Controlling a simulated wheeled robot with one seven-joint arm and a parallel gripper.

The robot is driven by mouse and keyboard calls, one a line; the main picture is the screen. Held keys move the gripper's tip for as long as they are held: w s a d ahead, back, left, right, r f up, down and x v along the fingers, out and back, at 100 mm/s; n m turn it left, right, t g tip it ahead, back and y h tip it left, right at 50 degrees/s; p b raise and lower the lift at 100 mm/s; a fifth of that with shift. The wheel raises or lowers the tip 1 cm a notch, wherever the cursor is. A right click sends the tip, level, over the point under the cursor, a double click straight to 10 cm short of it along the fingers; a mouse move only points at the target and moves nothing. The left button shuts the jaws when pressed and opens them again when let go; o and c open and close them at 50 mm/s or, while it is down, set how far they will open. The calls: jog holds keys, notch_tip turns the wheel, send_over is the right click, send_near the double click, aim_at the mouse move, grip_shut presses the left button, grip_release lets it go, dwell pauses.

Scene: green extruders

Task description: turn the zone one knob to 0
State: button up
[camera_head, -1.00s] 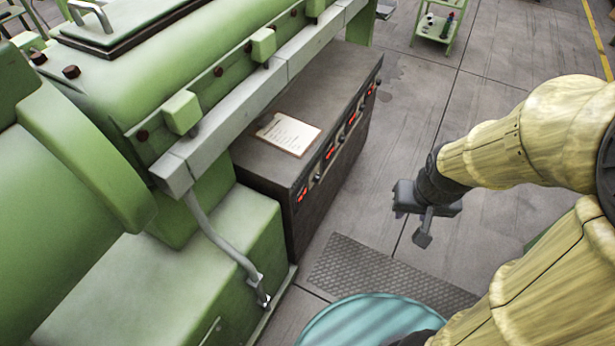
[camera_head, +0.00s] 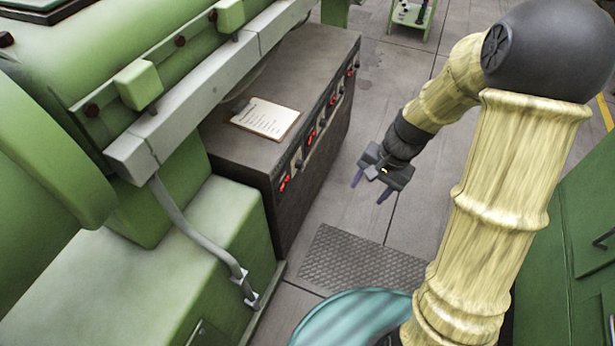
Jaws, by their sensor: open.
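The dark control box (camera_head: 258,154) stands beside the green extruder. Its front panel carries a row of red displays with small knobs between them. A knob (camera_head: 299,163) shows near the panel's near end, beside the nearest red display (camera_head: 285,183). The labels are too small to read, so I cannot tell which knob is zone one. My gripper (camera_head: 372,190) is open and empty, to the right of the panel and apart from it. Its two fingers point down and to the left in the picture.
A clipboard (camera_head: 266,118) with paper lies on the box top. The green extruder (camera_head: 180,210) with a bent grey pipe fills the left. A ribbed mat (camera_head: 358,262) lies on the floor. A green cabinet (camera_head: 575,250) stands at right, a small cart (camera_head: 411,20) at the back.

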aim_at(300, 164)
jog(key=w+a+f+m+t+y+b, duration=0.1)
jog(key=w+a+f+m+y+b, duration=0.1)
jog(key=w+f+m+y+b, duration=0.45)
jog(key=w+a+f+m+y+b, duration=0.1)
jog(key=w+f+b, duration=0.35)
jog(key=f, duration=0.55)
jog(key=w+a+f+m+t+y+b, duration=0.1)
jog(key=w+a+f+m+y+b, duration=0.1)
jog(key=w+f+m+y+b, duration=0.5)
jog(key=w+d+f+m+t+b, duration=0.1)
jog(key=w+d+f+m+t, duration=0.1)
jog(key=w+d+f+t, duration=0.2)
notch_tip(300, 164, down, 2)
jog(key=shift+w+d+t+b, duration=0.2)
jog(key=shift+w+t+b, duration=0.15)
jog(key=shift+w, duration=0.3)
jog(key=shift+a+h, duration=0.1)
jog(key=shift+h, duration=0.15)
jog(key=b+x, duration=0.2)
jog(key=x, duration=1.5)
jog(key=shift+b, duration=0.35)
jog(key=shift+a+f, duration=0.1)
jog(key=shift+a, duration=0.05)
